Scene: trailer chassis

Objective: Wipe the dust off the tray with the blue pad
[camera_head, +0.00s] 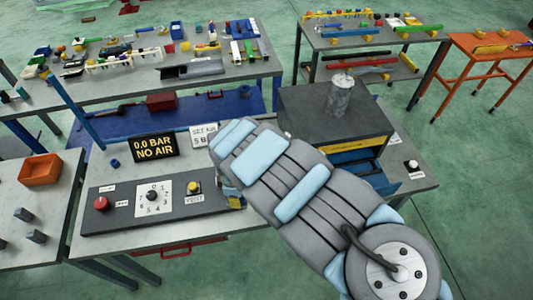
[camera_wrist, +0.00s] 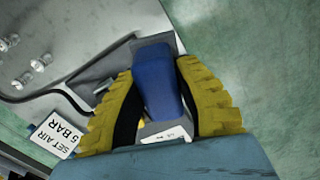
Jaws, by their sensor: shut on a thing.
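My gripper (camera_wrist: 170,100), with yellow ribbed fingers, is shut on the blue pad (camera_wrist: 157,80) in the wrist view. The pad is a smooth blue block between the two fingers. A grey flat-edged piece (camera_wrist: 100,68) lies beside and behind it; I cannot tell whether it is the tray or whether the pad touches it. In the head view my arm hides most of the gripper and the pad; a small yellow part of the gripper (camera_head: 235,202) shows above the front bench. A dark grey open tray (camera_head: 192,70) lies on the back bench. No dust can be made out.
The front bench carries a control panel (camera_head: 150,203), a "NO AIR" display (camera_head: 154,147) and a partly covered "SET AIR" sign (camera_head: 203,136). A dark cabinet (camera_head: 310,118) with a metal cylinder (camera_head: 340,95) on top stands to the right. An orange bin (camera_head: 40,170) sits at left.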

